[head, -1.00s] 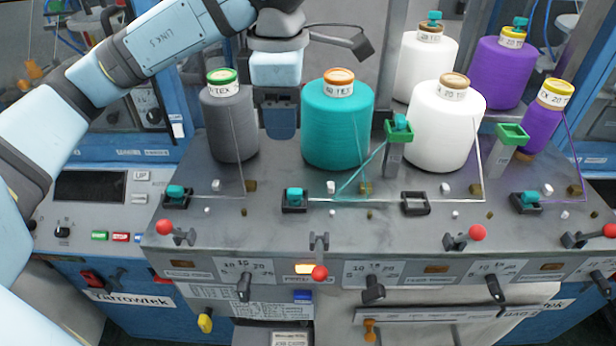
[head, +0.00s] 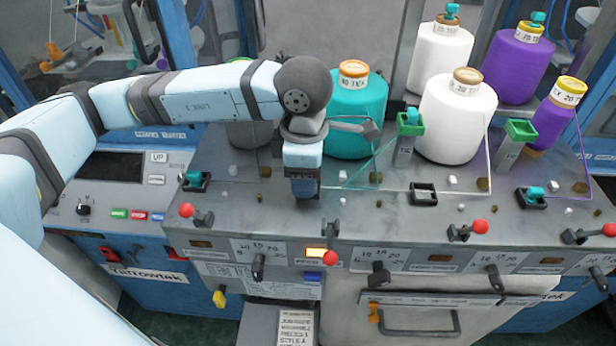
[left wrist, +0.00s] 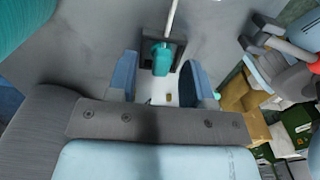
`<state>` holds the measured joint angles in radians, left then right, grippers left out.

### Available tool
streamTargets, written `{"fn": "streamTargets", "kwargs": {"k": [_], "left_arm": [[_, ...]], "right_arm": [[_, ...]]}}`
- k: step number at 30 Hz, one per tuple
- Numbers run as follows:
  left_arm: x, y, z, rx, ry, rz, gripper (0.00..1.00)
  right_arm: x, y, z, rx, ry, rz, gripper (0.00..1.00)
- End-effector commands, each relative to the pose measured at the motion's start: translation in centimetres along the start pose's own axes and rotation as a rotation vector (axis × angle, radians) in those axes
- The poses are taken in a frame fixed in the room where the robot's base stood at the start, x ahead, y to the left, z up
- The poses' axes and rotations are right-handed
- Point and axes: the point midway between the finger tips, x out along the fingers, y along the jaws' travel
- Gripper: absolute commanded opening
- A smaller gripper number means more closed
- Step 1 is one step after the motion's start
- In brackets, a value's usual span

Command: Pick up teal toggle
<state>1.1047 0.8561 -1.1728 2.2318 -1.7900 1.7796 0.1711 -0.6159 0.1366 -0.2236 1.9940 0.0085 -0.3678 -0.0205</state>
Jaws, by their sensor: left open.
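A teal toggle (left wrist: 162,58) in a dark square holder shows in the left wrist view, with a pale rod running up from the holder. My left gripper (left wrist: 159,70) is open, with one blue finger on each side of the toggle's lower end. I cannot tell whether either finger touches it. In the head view my left gripper (head: 305,190) points down over the machine's grey top, in front of the teal yarn cone (head: 358,112), and hides this toggle. Other teal toggles sit in holders at the left (head: 195,178) and right (head: 535,192). My right gripper is out of view.
White cones (head: 458,125) and purple cones (head: 518,65) stand at the back right. A green-topped post (head: 404,150) and an empty dark holder (head: 423,194) are right of my gripper. Red-knobbed levers (head: 470,231) line the front edge.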

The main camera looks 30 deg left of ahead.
Motion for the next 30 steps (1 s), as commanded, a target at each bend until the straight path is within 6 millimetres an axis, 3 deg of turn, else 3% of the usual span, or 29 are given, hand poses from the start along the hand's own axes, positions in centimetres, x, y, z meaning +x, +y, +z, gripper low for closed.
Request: {"fn": "streamTargets", "kwargs": {"k": [6, 12, 24, 30], "left_arm": [[0.1, 0.0, 0.0, 0.0, 0.0, 0.0, 0.45], [0.1, 0.0, 0.0, 0.0, 0.0, 0.0, 0.02], [-0.1, 0.0, 0.0, 0.0, -0.001, 0.0, 0.02], [-1.3, 0.1, 0.1, 0.0, -0.002, 0.001, 0.02]], "right_arm": [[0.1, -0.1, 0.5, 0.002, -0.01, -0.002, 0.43], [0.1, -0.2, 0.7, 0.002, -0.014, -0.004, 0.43], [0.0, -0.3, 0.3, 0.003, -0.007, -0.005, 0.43], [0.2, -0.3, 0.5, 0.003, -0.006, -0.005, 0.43]]}}
